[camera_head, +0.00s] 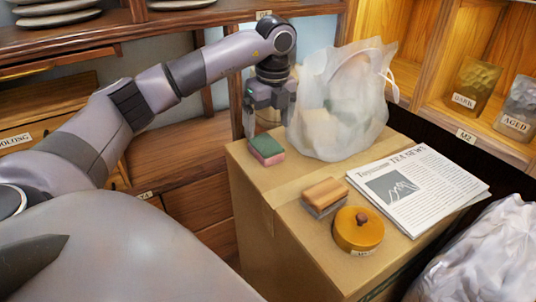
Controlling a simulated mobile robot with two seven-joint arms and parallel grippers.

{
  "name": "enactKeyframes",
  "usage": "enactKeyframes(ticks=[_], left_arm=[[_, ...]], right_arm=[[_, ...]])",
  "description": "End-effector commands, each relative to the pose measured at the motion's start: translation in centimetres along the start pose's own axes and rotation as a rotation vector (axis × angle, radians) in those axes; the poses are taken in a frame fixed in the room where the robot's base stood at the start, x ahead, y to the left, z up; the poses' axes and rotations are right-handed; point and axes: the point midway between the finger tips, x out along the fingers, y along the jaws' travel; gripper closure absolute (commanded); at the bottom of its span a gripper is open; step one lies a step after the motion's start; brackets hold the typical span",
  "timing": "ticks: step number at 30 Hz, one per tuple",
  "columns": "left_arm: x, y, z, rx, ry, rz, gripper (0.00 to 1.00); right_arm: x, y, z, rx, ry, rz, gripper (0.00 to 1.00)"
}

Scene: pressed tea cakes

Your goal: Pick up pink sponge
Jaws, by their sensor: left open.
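The pink sponge (268,157) lies on the left back edge area of a cardboard box (285,235). It has a green upper layer and a pink lower layer. My left gripper (267,128) hangs over it pointing down, with its fingers apart and nothing visible between them. The left finger tip is close to the sponge's back left side; I cannot tell whether it touches. My right gripper is not in view.
A translucent plastic bag (340,105) stands just right of the gripper. An orange and grey sponge (324,196), a round yellow tin (357,231) and a newspaper (425,190) lie on the box. Wooden shelves (420,85) stand behind. A pale crumpled bag (485,260) is at lower right.

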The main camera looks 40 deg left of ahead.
Motion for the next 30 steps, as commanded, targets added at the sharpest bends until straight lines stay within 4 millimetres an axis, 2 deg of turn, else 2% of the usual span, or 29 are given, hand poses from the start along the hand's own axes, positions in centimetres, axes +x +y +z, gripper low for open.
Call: enactKeyframes(ticks=[8, 15, 23, 25, 28, 29, 30], left_arm=[[2.8, 0.1, 0.1, 0.0, 0.001, 0.003, 0.08], [6.4, 0.1, 0.2, 0.001, 0.002, 0.002, 0.08], [6.8, 0.1, 0.2, 0.003, 0.003, 0.0, 0.08], [6.8, 0.1, 0.2, 0.003, 0.003, 0.0, 0.25], [6.8, 0.1, 0.2, 0.003, 0.003, 0.0, 0.57], [6.8, 0.1, 0.2, 0.003, 0.003, 0.0, 0.63], [6.8, 0.1, 0.2, 0.003, 0.003, 0.0, 0.63]], right_arm=[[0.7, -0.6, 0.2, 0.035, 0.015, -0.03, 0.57], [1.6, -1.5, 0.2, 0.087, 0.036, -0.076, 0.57], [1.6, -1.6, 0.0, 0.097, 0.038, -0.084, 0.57], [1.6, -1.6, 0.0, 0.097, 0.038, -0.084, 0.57], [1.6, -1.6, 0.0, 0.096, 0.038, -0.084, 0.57], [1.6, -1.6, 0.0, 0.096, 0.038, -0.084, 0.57], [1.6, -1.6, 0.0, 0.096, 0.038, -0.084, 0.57]])
